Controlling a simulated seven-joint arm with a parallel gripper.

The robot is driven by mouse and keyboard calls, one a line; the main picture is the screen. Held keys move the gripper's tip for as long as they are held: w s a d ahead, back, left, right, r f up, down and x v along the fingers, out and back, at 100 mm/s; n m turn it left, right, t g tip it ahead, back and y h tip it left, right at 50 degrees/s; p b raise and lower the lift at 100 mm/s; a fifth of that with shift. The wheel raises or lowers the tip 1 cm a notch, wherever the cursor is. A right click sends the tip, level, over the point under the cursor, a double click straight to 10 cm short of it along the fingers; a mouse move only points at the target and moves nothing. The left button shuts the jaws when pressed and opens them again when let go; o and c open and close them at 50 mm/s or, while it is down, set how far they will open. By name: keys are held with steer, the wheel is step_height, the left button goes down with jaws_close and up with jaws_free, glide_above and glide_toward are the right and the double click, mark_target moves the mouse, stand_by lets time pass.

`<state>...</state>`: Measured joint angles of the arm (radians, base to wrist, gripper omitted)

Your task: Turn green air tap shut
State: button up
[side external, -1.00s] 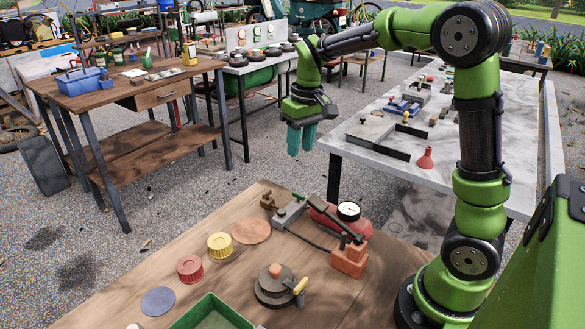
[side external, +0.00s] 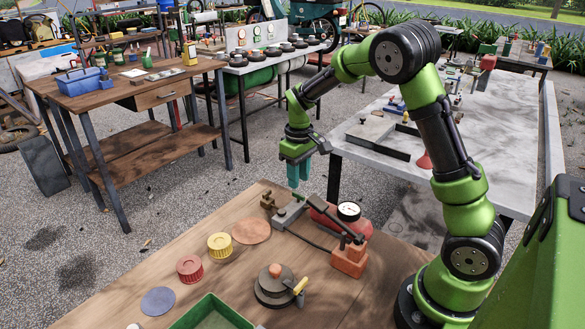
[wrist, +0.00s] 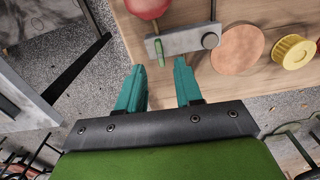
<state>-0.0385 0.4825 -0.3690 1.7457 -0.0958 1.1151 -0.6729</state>
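The green air tap shows in the wrist view as a slim green lever (wrist: 159,52) on the side of a grey metal block (wrist: 185,40), close to the red tank (wrist: 148,7). In the side view the grey block (side external: 292,212) sits at the bench's far edge, beside the red tank (side external: 327,218); the lever is too small to make out clearly there. My gripper (side external: 298,184) hangs above the block, its teal fingers pointing down. In the wrist view my gripper (wrist: 159,66) is open and empty, with the lever just ahead of the gap between its fingertips.
A gauge (side external: 348,211) and an orange-red block (side external: 349,260) stand right of the grey block. A copper disc (side external: 251,231), yellow cap (side external: 220,245), red cap (side external: 190,268) and green tray (side external: 212,314) are nearer on the bench. A grey table (side external: 455,185) stands behind.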

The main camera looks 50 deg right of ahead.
mark_target(298, 194)
steer(key=shift+f, duration=2.35)
jaws_close()
